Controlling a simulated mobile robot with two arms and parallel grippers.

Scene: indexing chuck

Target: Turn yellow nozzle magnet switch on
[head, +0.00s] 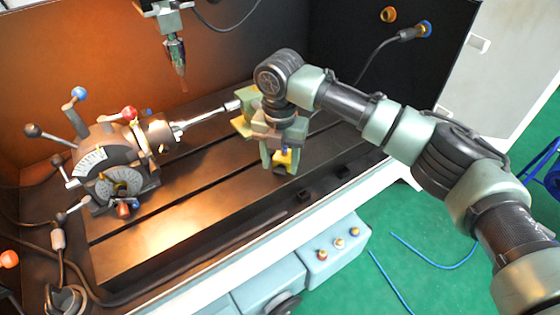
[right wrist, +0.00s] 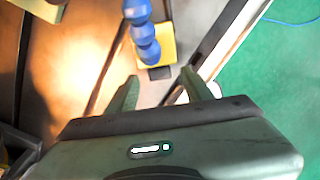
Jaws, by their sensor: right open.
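The yellow nozzle magnet (right wrist: 170,45) is a block on the table with a blue segmented nozzle (right wrist: 141,30) in front of it in the right wrist view. A small dark part (right wrist: 160,73) shows at its near edge; I cannot tell if it is the switch or which way it is set. In the head view the yellow block (head: 285,158) is partly hidden by my right gripper (head: 280,171). My right gripper is open, its fingers (right wrist: 158,80) on either side of the dark part's near side, with no clear contact. My left gripper is not in view.
The indexing chuck (head: 120,160) with several ball levers stands on the left of the slotted table (head: 190,210). A rod runs from it toward a green block (head: 248,97) beside my right wrist. A tool (head: 177,60) hangs above. Coloured buttons (head: 340,244) sit on the front panel.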

